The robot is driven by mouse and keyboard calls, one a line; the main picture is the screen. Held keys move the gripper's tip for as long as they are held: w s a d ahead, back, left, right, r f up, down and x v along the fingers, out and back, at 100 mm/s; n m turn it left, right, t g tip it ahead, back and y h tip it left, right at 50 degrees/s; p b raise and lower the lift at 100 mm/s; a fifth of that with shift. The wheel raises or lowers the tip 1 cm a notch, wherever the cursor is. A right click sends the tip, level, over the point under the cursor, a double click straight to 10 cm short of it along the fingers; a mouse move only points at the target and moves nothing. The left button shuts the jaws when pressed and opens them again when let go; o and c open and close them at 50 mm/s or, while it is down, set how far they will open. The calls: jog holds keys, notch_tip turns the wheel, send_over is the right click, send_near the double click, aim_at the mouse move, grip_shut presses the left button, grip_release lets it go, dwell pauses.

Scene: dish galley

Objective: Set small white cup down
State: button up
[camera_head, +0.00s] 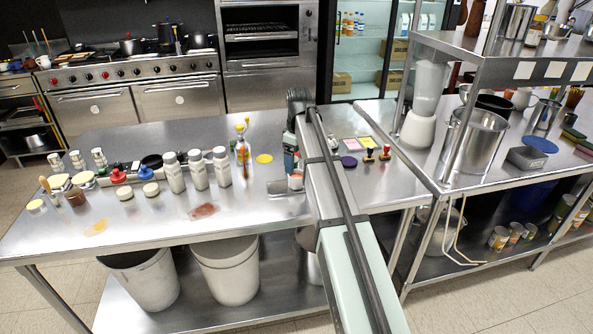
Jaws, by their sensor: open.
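My arm reaches from the bottom of the picture over the steel table (140,225), and its far end bends down near the table's middle. My gripper (291,172) is at that end, small and partly hidden by my own arm; it is open. A small whitish shape (295,183) shows right below it, close to the tabletop, and may be the small white cup. My arm covers part of it, so I cannot tell whether the gripper touches it. A flat grey metal piece (278,188) lies just left of it.
Left of my gripper stand white shaker bottles (197,170), an oil bottle (243,155) and several small jars. A yellow disc (264,159) and a reddish patch (204,211) lie flat. Right of my arm are stamps (369,155), a blender (424,100) and a large pot (475,138). The front left tabletop is mostly clear.

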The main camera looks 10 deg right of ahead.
jog(key=shift+d+r, duration=0.1)
jog(key=shift+r, duration=2.35)
jog(key=shift+o, duration=1.3)
jog(key=a+r, duration=0.2)
jog(key=a, duration=0.3)
jog(key=shift+s+a+n, duration=0.15)
jog(key=shift+a+n, duration=0.2)
jog(key=shift+n, duration=0.05)
jog(key=s+a+r+t, duration=0.2)
jog(key=a+r+t, duration=0.1)
jog(key=a+r, duration=0.85)
jog(key=w+f+m+t, duration=0.1)
jog(key=w+f+m, duration=0.4)
jog(key=f+m, duration=0.3)
jog(key=shift+w+d+m, duration=0.25)
jog(key=shift+w+m, duration=0.1)
jog(key=shift+m, duration=0.65)
